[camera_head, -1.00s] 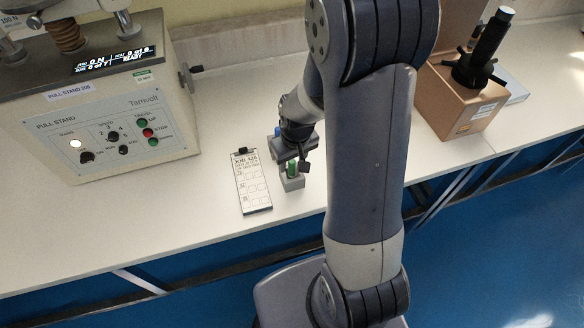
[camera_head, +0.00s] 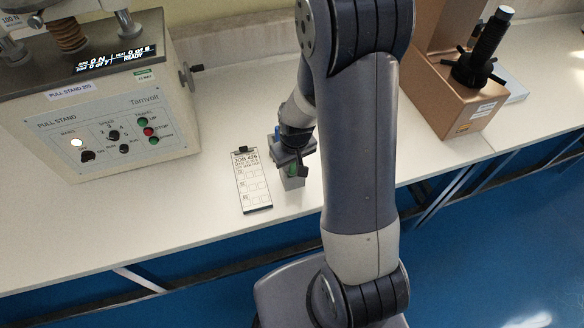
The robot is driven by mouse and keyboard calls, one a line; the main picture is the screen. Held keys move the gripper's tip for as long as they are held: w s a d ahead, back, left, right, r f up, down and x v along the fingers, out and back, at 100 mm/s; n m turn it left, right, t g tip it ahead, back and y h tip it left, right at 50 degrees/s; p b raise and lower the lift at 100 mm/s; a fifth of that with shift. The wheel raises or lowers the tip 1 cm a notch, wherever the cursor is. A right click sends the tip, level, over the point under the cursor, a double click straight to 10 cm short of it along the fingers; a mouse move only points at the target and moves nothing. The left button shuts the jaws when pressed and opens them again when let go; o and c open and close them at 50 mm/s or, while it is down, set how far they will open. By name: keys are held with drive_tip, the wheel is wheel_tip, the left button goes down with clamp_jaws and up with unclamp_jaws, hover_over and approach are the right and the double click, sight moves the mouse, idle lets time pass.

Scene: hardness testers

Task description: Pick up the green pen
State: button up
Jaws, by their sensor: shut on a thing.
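The green pen (camera_head: 292,169) stands upright in a small grey holder (camera_head: 293,182) on the bench. Only a short green part of it shows. My gripper (camera_head: 294,165) is down at the holder, around the pen, and is shut on it. The gripper's fingers and wrist hide most of the pen. I cannot tell how deep it sits in the holder.
A clipboard card (camera_head: 253,183) lies just left of the holder. The pull stand tester (camera_head: 120,110) is at the left. A copper-coloured tester (camera_head: 446,92) with a black handle stands at the right. The bench's front edge is close to the holder.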

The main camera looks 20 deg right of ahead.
clamp_jaws()
drive_tip(key=shift+r, duration=0.15)
wheel_tip(320, 180, up, 10)
drive_tip(key=shift+f, duration=0.15)
drive_tip(key=shift+w, duration=0.1)
idle(0.5)
